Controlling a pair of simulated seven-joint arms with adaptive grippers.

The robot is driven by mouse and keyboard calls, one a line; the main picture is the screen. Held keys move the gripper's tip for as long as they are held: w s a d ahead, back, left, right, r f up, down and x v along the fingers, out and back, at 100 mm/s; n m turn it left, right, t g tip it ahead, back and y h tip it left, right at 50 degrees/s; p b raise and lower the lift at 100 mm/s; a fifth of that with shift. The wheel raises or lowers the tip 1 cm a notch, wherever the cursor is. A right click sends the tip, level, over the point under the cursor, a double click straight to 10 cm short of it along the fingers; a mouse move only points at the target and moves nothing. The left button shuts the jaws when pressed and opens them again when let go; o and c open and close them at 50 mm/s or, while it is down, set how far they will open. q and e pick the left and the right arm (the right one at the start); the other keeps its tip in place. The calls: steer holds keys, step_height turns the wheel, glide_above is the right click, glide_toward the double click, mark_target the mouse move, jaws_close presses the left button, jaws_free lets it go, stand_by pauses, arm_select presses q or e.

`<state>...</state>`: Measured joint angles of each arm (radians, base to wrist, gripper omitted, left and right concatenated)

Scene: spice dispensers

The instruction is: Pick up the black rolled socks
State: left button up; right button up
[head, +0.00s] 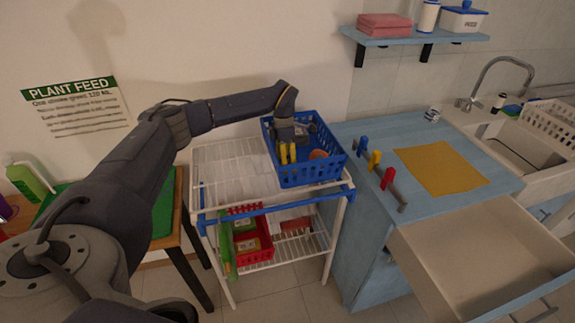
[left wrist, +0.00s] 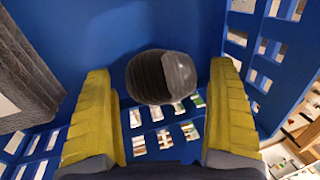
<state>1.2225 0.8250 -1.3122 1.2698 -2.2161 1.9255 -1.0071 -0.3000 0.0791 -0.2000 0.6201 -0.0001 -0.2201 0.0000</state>
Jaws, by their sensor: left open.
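The black rolled socks (left wrist: 160,77) are a dark ribbed bundle in the blue basket (head: 312,174), seen in the left wrist view. They lie against the basket's blue inside, between and a little beyond my yellow fingers. My left gripper (head: 288,153) reaches down into the basket from above. In the left wrist view its fingers (left wrist: 160,108) are wide apart, one on each side of the socks, with visible gaps to both. I cannot make out the socks in the head view, where my gripper covers that part. My right gripper is not in view.
The basket stands on a white wire cart (head: 225,170). An orange-brown round thing (head: 318,154) is in the basket. A dark grey fabric-like thing (left wrist: 28,70) is left of my fingers.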

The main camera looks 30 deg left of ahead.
arm_select(q)
steer(key=shift+c, duration=0.2)
steer(key=c, duration=1.3)
